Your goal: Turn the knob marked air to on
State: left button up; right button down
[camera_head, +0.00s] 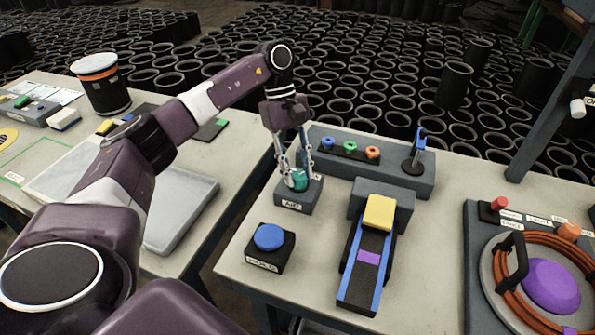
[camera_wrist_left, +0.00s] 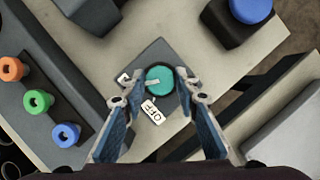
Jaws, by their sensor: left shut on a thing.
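The teal round knob (camera_head: 299,179) sits on a small grey box marked AIR (camera_head: 291,204) on the table. My left gripper (camera_head: 292,175) reaches down onto the knob, its fingers shut on the knob's sides. In the left wrist view the knob (camera_wrist_left: 160,80) lies between the fingertips (camera_wrist_left: 158,88). A pale line on its top points to the left of that view. A white label reading OFF (camera_wrist_left: 152,112) lies just below the knob there. Another label (camera_wrist_left: 124,77) to the left is too small to read. My right gripper is not in view.
A blue button (camera_head: 269,237) stands in front of the box. A grey block with blue, green and orange rings (camera_head: 350,148) lies behind. A blue-railed slide with a yellow block (camera_head: 379,212) is to the right. A pale tray (camera_head: 183,222) lies on the left table.

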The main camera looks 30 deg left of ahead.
pick_arm(q)
jog(key=shift+w+a+r, duration=0.1)
jog(key=shift+r, duration=0.1)
jog(key=o, duration=1.1)
jog(key=shift+f, duration=0.1)
jog(key=shift+o, duration=0.2)
jog(key=v, duration=1.2)
